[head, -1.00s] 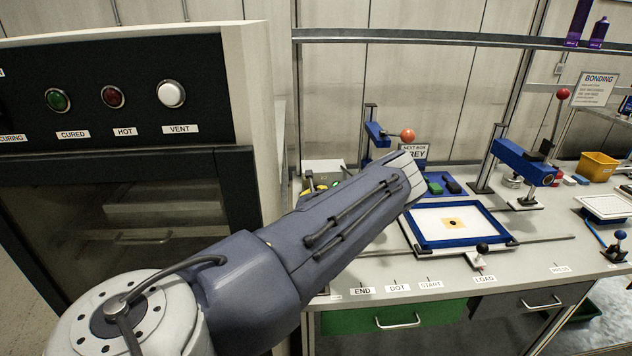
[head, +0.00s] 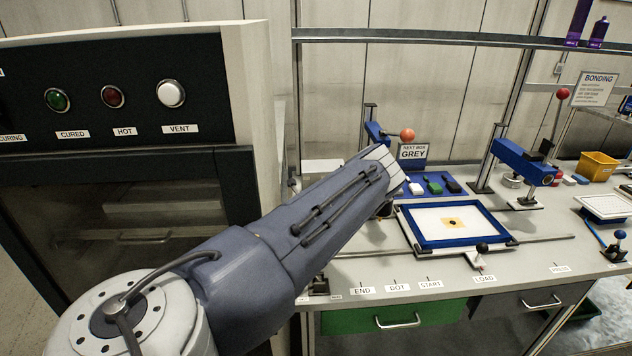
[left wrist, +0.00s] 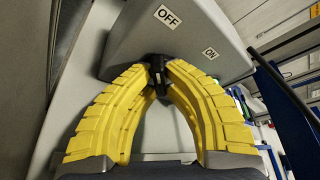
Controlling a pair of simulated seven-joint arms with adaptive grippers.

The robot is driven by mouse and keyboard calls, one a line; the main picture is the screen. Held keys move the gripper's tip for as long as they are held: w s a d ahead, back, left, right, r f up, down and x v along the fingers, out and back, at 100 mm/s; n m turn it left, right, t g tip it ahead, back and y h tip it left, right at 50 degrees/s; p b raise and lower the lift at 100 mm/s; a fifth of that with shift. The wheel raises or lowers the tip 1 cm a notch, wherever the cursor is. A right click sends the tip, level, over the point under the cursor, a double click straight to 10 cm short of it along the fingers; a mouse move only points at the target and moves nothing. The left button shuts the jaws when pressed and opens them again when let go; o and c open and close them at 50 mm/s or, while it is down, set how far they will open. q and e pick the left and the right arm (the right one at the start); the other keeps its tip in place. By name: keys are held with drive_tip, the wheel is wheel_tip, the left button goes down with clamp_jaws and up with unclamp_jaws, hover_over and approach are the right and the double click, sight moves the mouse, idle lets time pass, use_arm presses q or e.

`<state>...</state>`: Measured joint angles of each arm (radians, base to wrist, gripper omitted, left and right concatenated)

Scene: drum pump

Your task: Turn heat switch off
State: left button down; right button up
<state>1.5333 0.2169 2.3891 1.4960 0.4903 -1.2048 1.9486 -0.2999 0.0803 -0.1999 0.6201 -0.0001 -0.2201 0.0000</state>
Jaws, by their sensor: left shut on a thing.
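The heat switch is a small black knob (left wrist: 156,70) on a pale grey box with an OFF label (left wrist: 167,16) and an ON label (left wrist: 210,53), seen in the left wrist view. A short light mark shows on the knob. My left gripper (left wrist: 158,80) has curved yellow fingers, which are shut around the knob from both sides. In the head view, my left arm hides the gripper and the knob; only the top of the pale switch box (head: 322,166) shows behind it. My right gripper is in neither view.
An oven with CURED, HOT and VENT lights (head: 171,94) stands close on the left. A blue-framed screen (head: 452,240) lies on the bench right of my arm.

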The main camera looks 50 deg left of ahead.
use_arm(q)
drive_tip(key=shift+w+r, duration=0.1)
drive_tip(key=c, duration=1.5)
unclamp_jaws()
drive_tip(key=shift+a, duration=0.1)
drive_tip(key=shift+o, duration=0.2)
drive_tip(key=shift+v, duration=3.8)
